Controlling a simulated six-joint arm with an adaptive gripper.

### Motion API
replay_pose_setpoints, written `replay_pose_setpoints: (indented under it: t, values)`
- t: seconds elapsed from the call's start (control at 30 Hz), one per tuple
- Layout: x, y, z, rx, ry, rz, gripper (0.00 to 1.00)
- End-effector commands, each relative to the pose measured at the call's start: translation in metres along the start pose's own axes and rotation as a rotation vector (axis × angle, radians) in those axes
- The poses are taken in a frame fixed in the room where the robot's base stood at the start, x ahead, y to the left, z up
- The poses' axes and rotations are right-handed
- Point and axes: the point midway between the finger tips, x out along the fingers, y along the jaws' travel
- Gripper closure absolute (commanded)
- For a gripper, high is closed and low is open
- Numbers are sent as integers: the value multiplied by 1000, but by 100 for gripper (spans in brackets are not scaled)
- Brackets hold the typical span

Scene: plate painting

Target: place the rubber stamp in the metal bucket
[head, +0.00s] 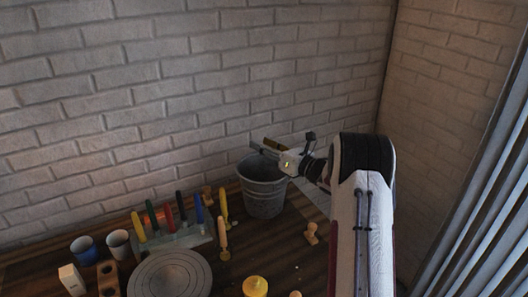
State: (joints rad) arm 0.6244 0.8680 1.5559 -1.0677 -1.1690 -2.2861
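The metal bucket (264,196) is grey and stands upright near the back wall. A small tan wooden piece (311,233) with a rounded knob lies on the table to the right of the bucket; it looks like the rubber stamp, but it is too small to be sure. My gripper (264,149) is above the bucket's rim, reaching in from the right and pointing left. A tan strip shows by its fingers; I cannot tell whether it is a held thing or part of the gripper. The inside of the bucket is mostly hidden.
Several coloured-handled tools (182,212) stand in a rack left of the bucket. A grey round wheel (170,276), two cups (118,243), a white block (72,279) and a yellow knobbed thing (255,286) are nearer. The brick wall is close behind.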

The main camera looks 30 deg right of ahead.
Motion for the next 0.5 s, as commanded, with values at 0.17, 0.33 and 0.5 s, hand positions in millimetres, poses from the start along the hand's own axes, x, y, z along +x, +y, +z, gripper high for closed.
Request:
replay_pose_setpoints:
  t: [0.17, 0.33, 0.5]
  values:
    - [0, 4, 17, -2, -1, -1, 61]
    - [0, 6, 24, -1, -1, -1, 61]
    - [0, 6, 24, -1, 0, -1, 61]
